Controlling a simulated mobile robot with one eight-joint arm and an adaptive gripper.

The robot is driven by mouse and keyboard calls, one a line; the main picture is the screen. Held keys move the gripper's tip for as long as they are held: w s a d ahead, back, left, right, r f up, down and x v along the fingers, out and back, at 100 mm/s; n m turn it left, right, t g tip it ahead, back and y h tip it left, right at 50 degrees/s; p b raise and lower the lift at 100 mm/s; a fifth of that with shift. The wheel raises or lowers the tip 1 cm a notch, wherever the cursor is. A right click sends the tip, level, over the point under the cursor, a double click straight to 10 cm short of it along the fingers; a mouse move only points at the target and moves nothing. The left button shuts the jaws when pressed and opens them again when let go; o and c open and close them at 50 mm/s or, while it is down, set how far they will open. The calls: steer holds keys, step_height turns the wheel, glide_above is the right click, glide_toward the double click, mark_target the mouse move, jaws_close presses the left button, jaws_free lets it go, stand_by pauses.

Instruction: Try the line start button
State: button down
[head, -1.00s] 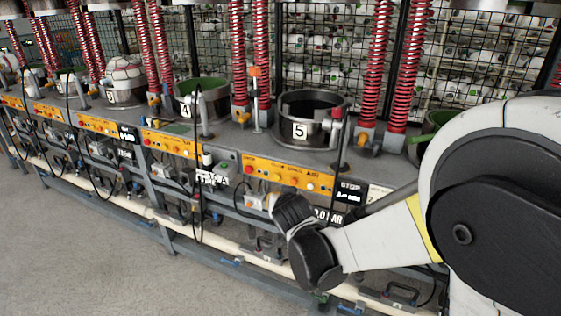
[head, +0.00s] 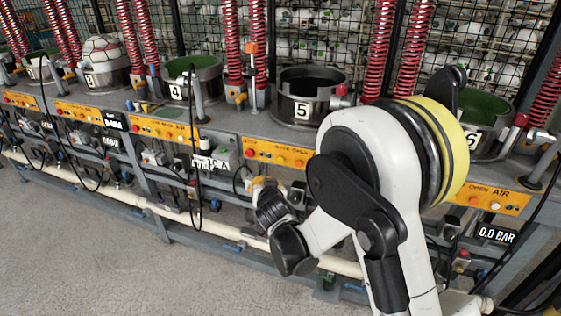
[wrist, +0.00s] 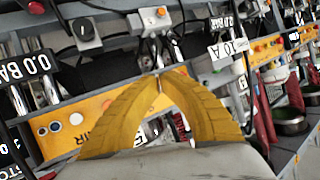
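My gripper (wrist: 160,78) shows in the wrist view with its two yellow curved fingers meeting at the tips, and nothing shows between them. In the head view my gripper (head: 257,186) is small and partly hidden behind my wrist, in front of the bench below station 5. I cannot read a label that marks the line start button. A grey box with a green button (head: 222,153) sits beside a display ending in "A". In the wrist view a small grey box with an orange-red button (wrist: 160,12) lies beyond the fingertips, and a gap to it seems to show.
Orange button panels (head: 275,152) run along the bench front. A grey box with a black knob (wrist: 83,30) is at upper left in the wrist view. A black cable (head: 193,150) hangs before the bench. Pale pipe (head: 130,202) runs low; the floor (head: 80,250) in front is clear.

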steer(key=w+d, duration=0.2)
steer(key=w, duration=0.5)
steer(key=shift+w+d, duration=0.35)
steer(key=shift+d, duration=0.05)
steer(key=shift+w, duration=0.1)
stand_by(1.1)
steer(key=shift+w+d, duration=0.15)
steer(key=shift+w, duration=0.15)
steer(key=shift+w+d, duration=0.15)
steer(key=shift+w, duration=0.3)
stand_by(0.7)
steer(key=shift+s, duration=0.1)
steer(key=shift+s+a, duration=0.3)
steer(key=shift+s, duration=0.45)
steer(key=s, duration=0.1)
steer(key=s+a, duration=0.1)
steer(key=s, duration=0.2)
steer(key=shift+s+a, duration=0.35)
